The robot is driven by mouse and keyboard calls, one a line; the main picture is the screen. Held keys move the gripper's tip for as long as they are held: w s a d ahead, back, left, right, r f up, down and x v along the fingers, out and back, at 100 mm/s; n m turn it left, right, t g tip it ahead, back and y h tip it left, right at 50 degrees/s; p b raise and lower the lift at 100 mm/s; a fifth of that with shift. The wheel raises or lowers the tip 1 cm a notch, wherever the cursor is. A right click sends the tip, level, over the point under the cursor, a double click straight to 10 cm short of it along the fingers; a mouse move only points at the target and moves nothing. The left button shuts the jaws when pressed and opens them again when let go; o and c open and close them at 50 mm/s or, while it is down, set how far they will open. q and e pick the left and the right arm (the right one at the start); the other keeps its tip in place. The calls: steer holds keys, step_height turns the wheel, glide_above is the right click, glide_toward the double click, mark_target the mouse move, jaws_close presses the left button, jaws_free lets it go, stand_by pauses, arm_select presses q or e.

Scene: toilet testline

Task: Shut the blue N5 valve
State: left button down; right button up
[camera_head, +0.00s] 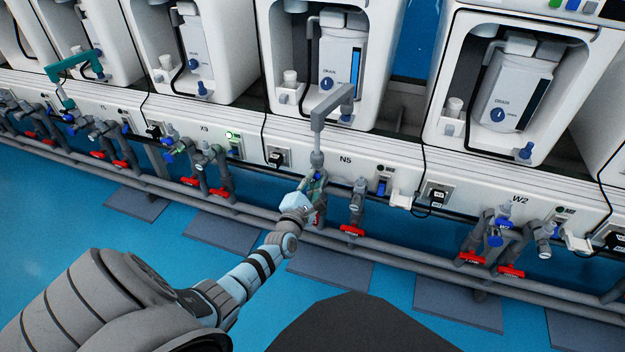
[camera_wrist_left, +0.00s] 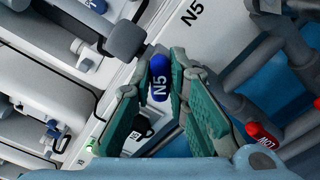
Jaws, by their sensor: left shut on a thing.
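The blue N5 valve handle (camera_wrist_left: 158,82) shows its N5 mark between the two green-padded fingers of my left gripper (camera_wrist_left: 158,100) in the left wrist view. The fingers are shut on the handle, one on each side. In the head view my left gripper (camera_head: 317,181) is at the pipework under the N5 label (camera_head: 345,160), and the valve is mostly hidden behind it there. My right gripper is not in view.
A red-handled valve (camera_head: 352,231) is just right of my left gripper, and a grey pipe (camera_head: 400,247) runs along below. A grey bent spout (camera_head: 331,105) stands above the gripper. Blue open floor (camera_head: 60,220) lies in front of the bench.

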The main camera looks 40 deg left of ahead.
arm_select(q)
steer(key=m, duration=0.4)
steer(key=shift+f+m+p, duration=0.15)
steer(key=shift+m+p, duration=0.15)
steer(key=shift+m, duration=1.4)
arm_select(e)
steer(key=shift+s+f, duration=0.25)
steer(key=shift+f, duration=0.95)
arm_select(q)
steer(key=shift+f, duration=0.1)
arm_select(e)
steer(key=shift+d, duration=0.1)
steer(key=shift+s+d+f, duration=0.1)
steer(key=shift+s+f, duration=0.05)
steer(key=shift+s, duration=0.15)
arm_select(q)
steer(key=c, duration=1.7)
jaws_free()
steer(key=shift+o, duration=0.7)
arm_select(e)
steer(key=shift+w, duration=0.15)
